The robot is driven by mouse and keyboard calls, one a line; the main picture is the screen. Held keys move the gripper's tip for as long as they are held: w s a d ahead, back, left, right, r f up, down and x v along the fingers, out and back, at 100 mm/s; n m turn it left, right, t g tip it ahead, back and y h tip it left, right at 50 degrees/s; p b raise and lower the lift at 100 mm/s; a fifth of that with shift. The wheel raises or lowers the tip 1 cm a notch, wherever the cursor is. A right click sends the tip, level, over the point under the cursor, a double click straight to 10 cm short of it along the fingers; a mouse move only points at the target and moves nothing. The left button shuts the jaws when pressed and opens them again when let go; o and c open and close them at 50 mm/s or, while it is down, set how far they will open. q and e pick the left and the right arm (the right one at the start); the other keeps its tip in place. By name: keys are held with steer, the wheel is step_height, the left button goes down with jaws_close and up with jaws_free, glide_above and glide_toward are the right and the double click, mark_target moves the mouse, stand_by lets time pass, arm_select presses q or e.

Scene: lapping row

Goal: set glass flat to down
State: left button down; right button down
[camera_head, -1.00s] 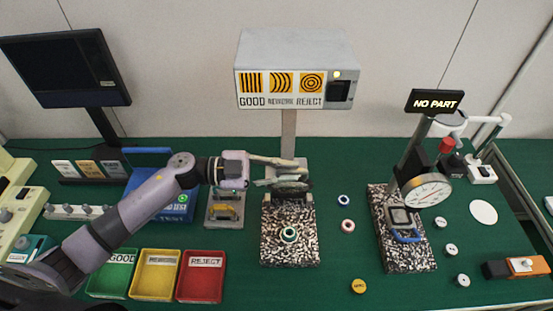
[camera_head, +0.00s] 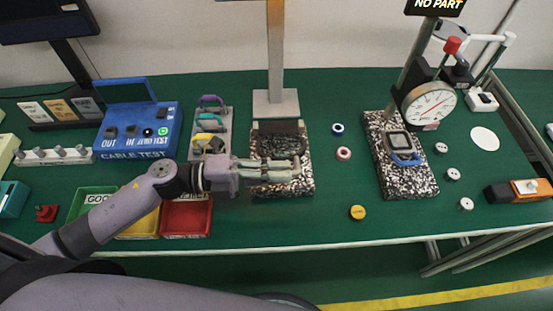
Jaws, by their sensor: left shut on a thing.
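The glass flat (camera_head: 280,148) shows as a dark, see-through panel over the speckled block (camera_head: 302,188) in the middle of the bench. A dark bar (camera_head: 278,127) is at its back edge. The panel looks lowered and about level; whether it touches the block I cannot tell. My left gripper (camera_head: 292,170) reaches in from the left and is shut at the panel's front edge. The fingers hide the exact grip and part of the block. The green ring on the block cannot be seen now. My right gripper is not in view.
Green, yellow and red trays (camera_head: 187,218) lie under and beside my left arm. A blue cable test box (camera_head: 137,132) stands at the left. A dial gauge (camera_head: 428,107) on a speckled base stands at the right. Loose rings (camera_head: 343,154) and a yellow disc (camera_head: 357,212) lie between.

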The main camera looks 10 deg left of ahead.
arm_select(q)
steer(key=shift+m, duration=0.4)
steer(key=shift+s+d+f+b, duration=0.1)
steer(key=shift+s+f+b, duration=0.2)
steer(key=shift+f, duration=0.35)
steer(key=shift+s+d+f+b, duration=0.15)
steer(key=shift+f+b, duration=0.25)
steer(key=shift+f, duration=0.3)
steer(key=shift+s+a+f+b, duration=0.1)
steer(key=shift+s+f+b, duration=0.2)
steer(key=shift+f, duration=0.35)
steer(key=shift+w, duration=0.1)
steer(key=c, duration=1.7)
jaws_free()
steer(key=shift+o, duration=0.2)
steer(key=v, duration=1.2)
